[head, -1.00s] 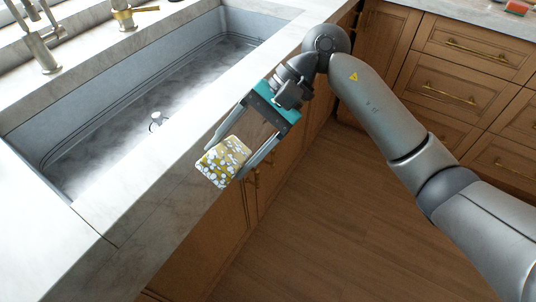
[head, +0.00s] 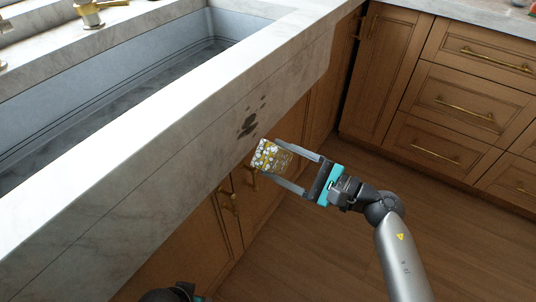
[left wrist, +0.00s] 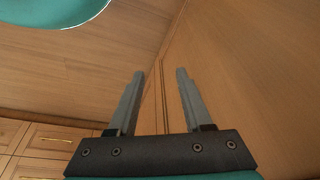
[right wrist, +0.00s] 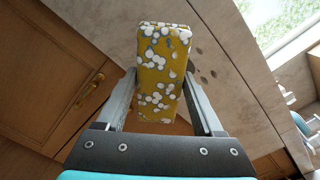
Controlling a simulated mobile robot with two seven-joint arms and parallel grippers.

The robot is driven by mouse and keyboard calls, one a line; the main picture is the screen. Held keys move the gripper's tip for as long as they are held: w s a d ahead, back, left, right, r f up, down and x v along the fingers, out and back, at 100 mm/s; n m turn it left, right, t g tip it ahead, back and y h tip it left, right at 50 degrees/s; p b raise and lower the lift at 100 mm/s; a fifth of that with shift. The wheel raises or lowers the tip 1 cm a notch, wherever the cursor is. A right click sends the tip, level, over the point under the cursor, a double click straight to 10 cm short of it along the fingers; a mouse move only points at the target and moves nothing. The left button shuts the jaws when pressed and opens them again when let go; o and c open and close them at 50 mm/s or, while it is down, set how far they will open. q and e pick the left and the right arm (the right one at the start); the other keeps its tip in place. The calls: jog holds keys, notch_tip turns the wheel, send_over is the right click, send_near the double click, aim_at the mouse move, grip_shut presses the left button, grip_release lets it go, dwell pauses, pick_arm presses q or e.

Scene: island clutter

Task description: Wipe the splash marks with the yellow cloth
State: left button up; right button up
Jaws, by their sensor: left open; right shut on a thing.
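The yellow cloth (head: 268,157), patterned with white and grey spots, is between the fingers of my right gripper (head: 279,168), which is shut on it. The cloth also shows in the right wrist view (right wrist: 162,75). Dark splash marks (head: 249,121) lie on the marble front face below the sink rim, just above and left of the cloth. Some spots show right of the cloth in the right wrist view (right wrist: 207,74). I cannot tell whether the cloth touches the marble. My left gripper (left wrist: 155,72) is open and empty, facing wooden panels.
The grey sink (head: 110,95) lies behind the marble front (head: 150,165). Wooden cabinets with brass handles (head: 229,201) stand below it. A drawer cabinet (head: 455,100) stands at the right. The wooden floor (head: 300,250) is clear. A brass tap (head: 90,14) is at the top left.

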aim_at(237, 141)
jog(key=shift+w+f, duration=0.1)
jog(key=shift+f, duration=0.1)
jog(key=shift+w+a, duration=0.1)
jog(key=shift+w, duration=0.05)
pick_arm(q)
jog(key=shift+s+f, duration=0.15)
jog(key=shift+f, duration=0.2)
pick_arm(e)
jog(key=shift+x, duration=2.75)
pick_arm(q)
jog(key=shift+f, duration=0.35)
pick_arm(e)
jog(key=shift+x, duration=0.9)
